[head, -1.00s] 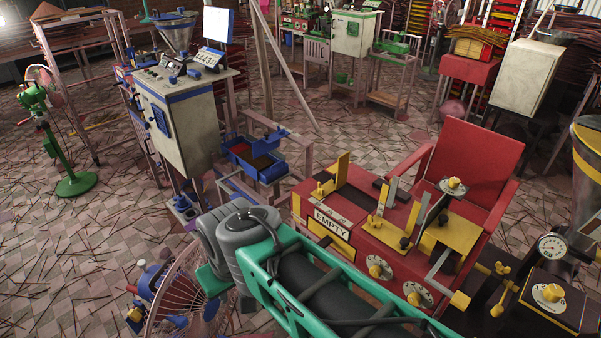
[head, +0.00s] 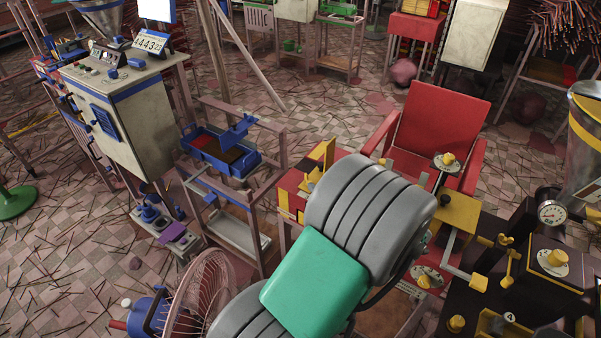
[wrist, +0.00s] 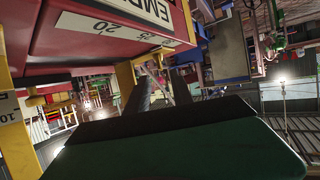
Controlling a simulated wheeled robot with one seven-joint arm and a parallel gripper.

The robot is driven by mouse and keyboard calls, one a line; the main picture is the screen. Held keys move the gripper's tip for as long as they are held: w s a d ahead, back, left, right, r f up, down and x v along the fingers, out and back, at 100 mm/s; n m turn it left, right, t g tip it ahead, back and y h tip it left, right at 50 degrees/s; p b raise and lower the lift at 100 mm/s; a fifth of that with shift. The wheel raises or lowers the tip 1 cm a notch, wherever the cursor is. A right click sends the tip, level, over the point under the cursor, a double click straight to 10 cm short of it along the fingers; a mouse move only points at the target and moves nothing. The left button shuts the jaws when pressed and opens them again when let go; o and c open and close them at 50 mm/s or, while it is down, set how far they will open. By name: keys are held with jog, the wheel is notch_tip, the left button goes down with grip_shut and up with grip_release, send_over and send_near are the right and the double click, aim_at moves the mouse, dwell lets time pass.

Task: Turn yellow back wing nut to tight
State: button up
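Two yellow wing nuts show on the black machine at the right of the head view. The farther, back one (head: 506,240) is small, and its tightness cannot be told. The nearer one (head: 510,267) stands just in front of it. My grey and green arm fills the lower middle of the head view, left of both, and my gripper is not visible there. In the wrist view, my gripper (wrist: 158,78) shows as two dark fingers set apart with nothing between them. Neither wing nut can be made out in the wrist view.
The red machine (head: 291,190) is partly hidden behind my arm; its label panel (wrist: 110,22) is close in the wrist view. A red chair-like part (head: 442,125), a pressure gauge (head: 551,212), yellow knobs (head: 557,258) and a hopper (head: 590,150) crowd the right. Floor is open behind.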

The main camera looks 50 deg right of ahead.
aim_at(310, 179)
jog(key=p+x, duration=0.1)
jog(key=x, duration=0.6)
jog(key=shift+w+f, duration=0.2)
jog(key=shift+w, duration=0.1)
grip_shut()
